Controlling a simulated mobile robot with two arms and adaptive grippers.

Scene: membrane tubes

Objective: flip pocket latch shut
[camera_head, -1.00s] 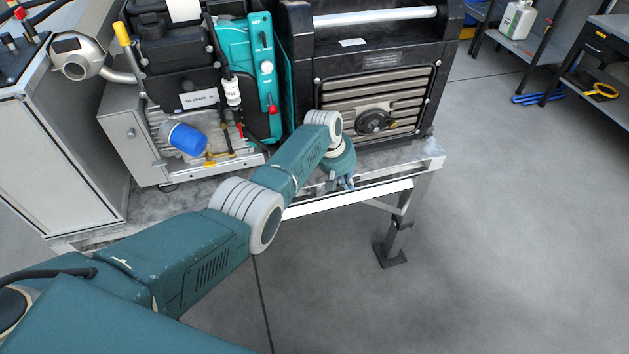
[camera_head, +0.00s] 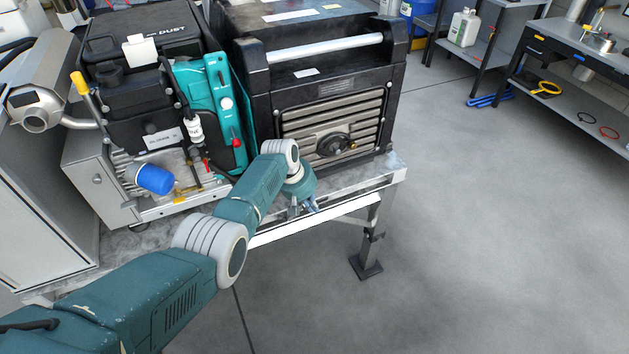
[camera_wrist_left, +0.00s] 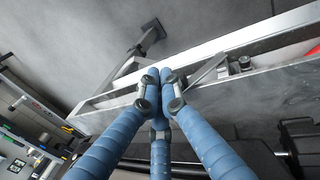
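My left gripper (camera_head: 306,206) is at the front edge of the metal bench, below the black machine, and shows small there. In the left wrist view its three blue ribbed fingers converge and their tips (camera_wrist_left: 160,74) meet, with nothing visible between them. The tips overlap the pale metal rail of the bench in that view; I cannot tell whether they touch it. A small metal fitting (camera_wrist_left: 238,66) sits on the rail to the right of the tips. I cannot tell whether it is the pocket latch; no latch is clearly identifiable. My right gripper is not in view.
The bench (camera_head: 390,170) carries the black machine (camera_head: 325,75) with a round dark knob (camera_head: 335,144). A teal panel (camera_head: 212,110) and a blue cylinder (camera_head: 155,179) are to its left. Shelving (camera_head: 535,75) stands at the back right. The floor (camera_head: 490,240) at right is clear.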

